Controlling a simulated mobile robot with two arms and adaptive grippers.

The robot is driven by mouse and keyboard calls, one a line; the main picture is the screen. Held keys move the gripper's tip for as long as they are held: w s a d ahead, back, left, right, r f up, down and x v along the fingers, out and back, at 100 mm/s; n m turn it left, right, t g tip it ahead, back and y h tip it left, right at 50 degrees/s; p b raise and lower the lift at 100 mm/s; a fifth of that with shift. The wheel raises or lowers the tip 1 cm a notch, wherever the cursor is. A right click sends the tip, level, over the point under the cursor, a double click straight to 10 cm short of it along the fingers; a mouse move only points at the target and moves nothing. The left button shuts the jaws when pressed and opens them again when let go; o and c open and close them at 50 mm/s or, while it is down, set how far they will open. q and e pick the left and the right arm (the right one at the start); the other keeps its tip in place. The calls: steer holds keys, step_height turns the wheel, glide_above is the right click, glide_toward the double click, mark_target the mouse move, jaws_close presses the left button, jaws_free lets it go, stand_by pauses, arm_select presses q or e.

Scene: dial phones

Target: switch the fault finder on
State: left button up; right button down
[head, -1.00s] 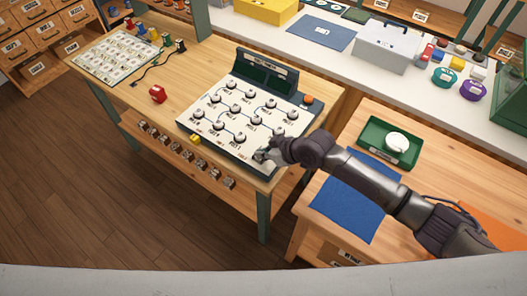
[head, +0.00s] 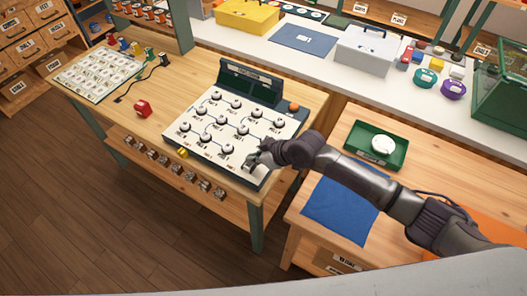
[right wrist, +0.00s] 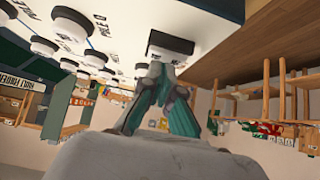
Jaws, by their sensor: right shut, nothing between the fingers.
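The fault finder (head: 205,155) is a cream panel with several round black-and-white knobs joined by lines. Its raised dark back (head: 250,85) has screens that look unlit. An orange button or lamp (head: 294,106) sits at its far right corner. My right gripper (head: 252,163) is shut and empty over the panel's near right corner. In the right wrist view its fingertips (right wrist: 172,68) point at a small black-topped part (right wrist: 170,43), possibly a switch; I cannot tell whether they touch it. My left gripper is not in view.
A yellow piece (head: 182,153) is at the panel's front edge.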

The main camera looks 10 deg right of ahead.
steer(key=r+p, duration=0.3)
steer(key=r, duration=0.1)
steer(key=shift+d+r, duration=0.1)
steer(key=shift+d, duration=0.1)
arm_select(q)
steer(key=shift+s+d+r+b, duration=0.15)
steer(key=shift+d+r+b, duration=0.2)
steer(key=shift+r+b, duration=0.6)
arm_select(e)
steer(key=v, duration=0.9)
steer(key=shift+s+d, duration=0.2)
steer(key=shift+d, duration=0.05)
arm_select(q)
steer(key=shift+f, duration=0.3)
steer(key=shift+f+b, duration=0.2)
steer(key=shift+b, duration=0.25)
arm_select(e)
steer(key=shift+s+a, duration=0.55)
steer(key=shift+a, duration=0.05)
